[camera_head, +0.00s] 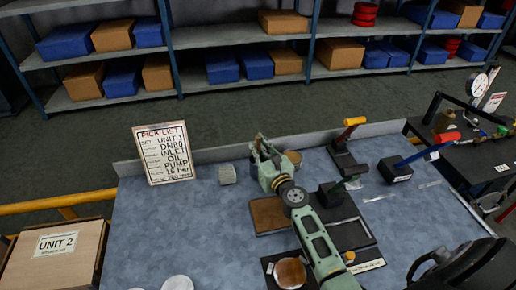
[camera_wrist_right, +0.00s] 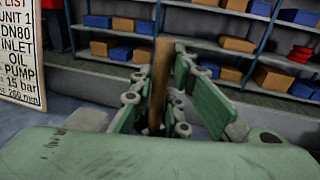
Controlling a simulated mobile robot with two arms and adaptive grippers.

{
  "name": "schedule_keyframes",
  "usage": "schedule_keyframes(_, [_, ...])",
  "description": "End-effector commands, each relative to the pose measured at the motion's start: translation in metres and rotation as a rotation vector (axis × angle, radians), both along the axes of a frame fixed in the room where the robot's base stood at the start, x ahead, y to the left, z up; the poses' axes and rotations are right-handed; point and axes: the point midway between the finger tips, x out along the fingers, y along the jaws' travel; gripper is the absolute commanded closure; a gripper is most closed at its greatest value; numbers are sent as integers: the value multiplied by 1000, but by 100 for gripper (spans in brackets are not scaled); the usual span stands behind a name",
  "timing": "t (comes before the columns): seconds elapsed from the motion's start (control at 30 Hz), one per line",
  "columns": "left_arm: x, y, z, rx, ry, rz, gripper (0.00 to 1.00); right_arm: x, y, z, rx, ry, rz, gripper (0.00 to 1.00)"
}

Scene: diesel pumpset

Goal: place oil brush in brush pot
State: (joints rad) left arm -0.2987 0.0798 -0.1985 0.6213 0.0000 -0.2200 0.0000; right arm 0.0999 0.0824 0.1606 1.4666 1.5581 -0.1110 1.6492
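My right gripper (camera_head: 262,146) is green and reaches out over the far part of the blue-grey bench. In the right wrist view its fingers (camera_wrist_right: 158,100) are closed on both sides of an upright brown wooden stick (camera_wrist_right: 160,75), which looks like the oil brush's handle. The brush's bristles are hidden. A small round tan thing (camera_head: 295,157) stands just right of the gripper in the head view, partly hidden by it. It may be the brush pot, but I cannot tell for sure. My left gripper is not in view.
A pick list sign (camera_head: 163,153) and a grey block (camera_head: 227,174) stand left of the gripper. A brown tray (camera_head: 268,214) lies nearer. Tools with yellow (camera_head: 354,121) and blue (camera_head: 424,154) handles stand to the right. The bench's left part is mostly clear.

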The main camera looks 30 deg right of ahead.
Motion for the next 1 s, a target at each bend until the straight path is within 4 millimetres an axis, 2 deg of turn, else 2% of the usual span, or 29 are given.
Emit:
schedule_keyframes(0.03, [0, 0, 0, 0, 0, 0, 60, 0, 0, 0, 0, 0, 0, 78])
schedule_keyframes(0.13, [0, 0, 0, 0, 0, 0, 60, 0, 0, 0, 0, 0, 0, 70])
schedule_keyframes(0.53, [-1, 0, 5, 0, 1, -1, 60, -2, 0, 5, -1, 1, 0, 70])
schedule_keyframes(0.67, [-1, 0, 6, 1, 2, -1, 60, -23, 2, 2, 0, 3, 0, 70])
schedule_keyframes(1.0, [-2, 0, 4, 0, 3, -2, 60, -94, 6, 2, 0, 2, 1, 70])
